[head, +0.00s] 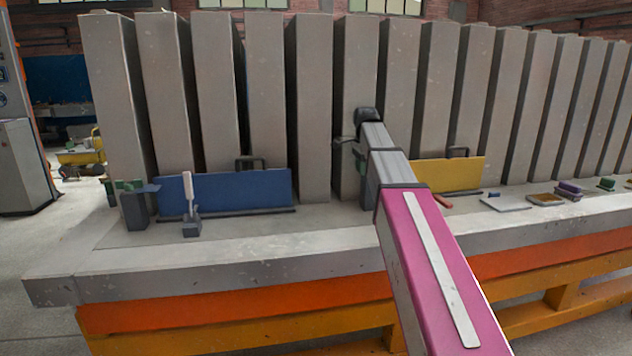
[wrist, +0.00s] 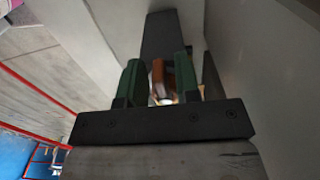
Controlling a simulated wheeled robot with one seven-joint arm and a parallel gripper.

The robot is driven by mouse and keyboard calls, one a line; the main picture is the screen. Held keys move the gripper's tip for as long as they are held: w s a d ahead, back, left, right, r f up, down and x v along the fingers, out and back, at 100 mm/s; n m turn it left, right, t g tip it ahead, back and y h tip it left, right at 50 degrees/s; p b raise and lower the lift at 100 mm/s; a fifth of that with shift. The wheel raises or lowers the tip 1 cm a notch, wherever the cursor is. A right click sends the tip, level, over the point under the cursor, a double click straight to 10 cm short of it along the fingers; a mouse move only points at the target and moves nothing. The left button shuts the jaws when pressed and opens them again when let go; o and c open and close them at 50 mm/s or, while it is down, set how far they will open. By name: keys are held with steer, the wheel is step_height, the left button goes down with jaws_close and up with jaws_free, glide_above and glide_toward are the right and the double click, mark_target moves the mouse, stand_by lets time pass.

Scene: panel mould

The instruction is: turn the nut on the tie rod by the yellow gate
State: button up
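In the wrist view, my gripper (wrist: 159,68) has two green fingers, one on each side of an orange-brown part (wrist: 158,76). A bright metallic spot (wrist: 165,99) shows at its near end. These may be the nut and the tie rod, but the view is too dark and small to be sure. I cannot tell whether the fingers touch the part. In the head view, my arm hides most of the area left of the yellow gate, and the fingertips are not clear.
Tall grey panels (head: 315,105) stand in a row, with narrow gaps. A blue gate (head: 225,191) stands to the left, with a pale upright lever (head: 188,195) before it. Trays and small parts (head: 545,199) lie at right. The bench front (head: 250,255) is largely clear.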

steer(key=m, duration=0.1)
steer(key=w+m, duration=0.1)
steer(key=m, duration=0.1)
jaws_close()
steer(key=shift+w+m, duration=0.1)
steer(key=shift+m, duration=0.2)
